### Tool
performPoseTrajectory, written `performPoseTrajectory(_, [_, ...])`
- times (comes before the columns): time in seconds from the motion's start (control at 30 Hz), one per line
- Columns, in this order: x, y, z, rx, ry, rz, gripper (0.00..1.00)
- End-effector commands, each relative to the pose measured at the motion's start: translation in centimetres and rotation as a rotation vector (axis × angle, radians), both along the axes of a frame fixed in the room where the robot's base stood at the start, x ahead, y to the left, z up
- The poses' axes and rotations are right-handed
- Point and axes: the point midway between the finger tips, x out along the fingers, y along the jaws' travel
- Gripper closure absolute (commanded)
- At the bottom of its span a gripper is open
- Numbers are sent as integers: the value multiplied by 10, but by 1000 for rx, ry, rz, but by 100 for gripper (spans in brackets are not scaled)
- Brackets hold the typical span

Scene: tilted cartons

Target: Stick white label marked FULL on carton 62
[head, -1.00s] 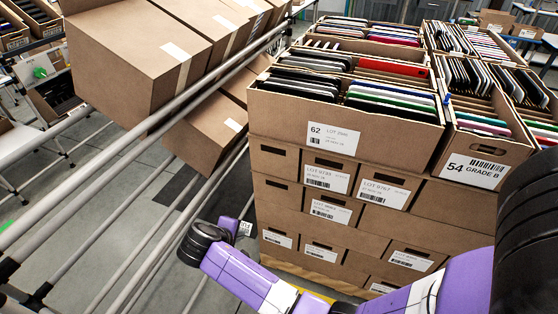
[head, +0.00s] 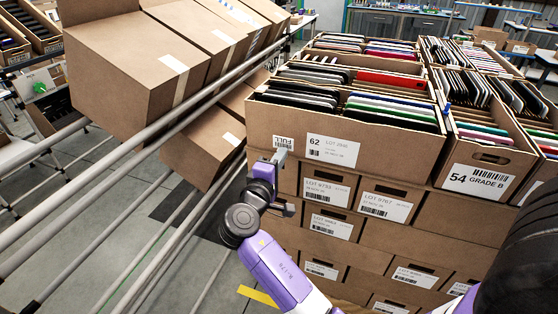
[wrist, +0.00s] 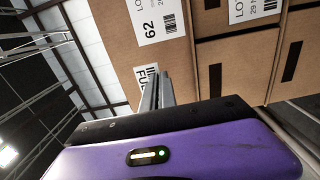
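Carton 62 (head: 390,143) is an open brown carton of upright devices on top of a stack. Its printed 62 label (head: 333,150) is on the front face and also shows in the wrist view (wrist: 158,20). The white FULL label (head: 283,142) is at the left part of that face, left of the printed label. In the wrist view the FULL label (wrist: 146,74) sticks out past my fingertips. My gripper (head: 276,162) is just below and in front of it, fingers shut on its edge. I cannot tell whether the label touches the cardboard.
Carton 54 (head: 485,168) stands to the right, with more filled cartons behind. Labelled cartons (head: 325,188) are stacked below. A tilted rack of metal rails (head: 130,165) holds closed cartons (head: 135,70) at left, close to my gripper. Grey floor shows between the rails.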

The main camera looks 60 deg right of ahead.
Motion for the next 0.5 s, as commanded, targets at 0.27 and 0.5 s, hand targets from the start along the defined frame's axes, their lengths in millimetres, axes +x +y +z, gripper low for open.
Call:
performPoseTrajectory(0.27, [1, -26, -1, 1, -1, -3, 100])
performPoseTrajectory(0.5, [3, -45, -1, 1, -1, -2, 100])
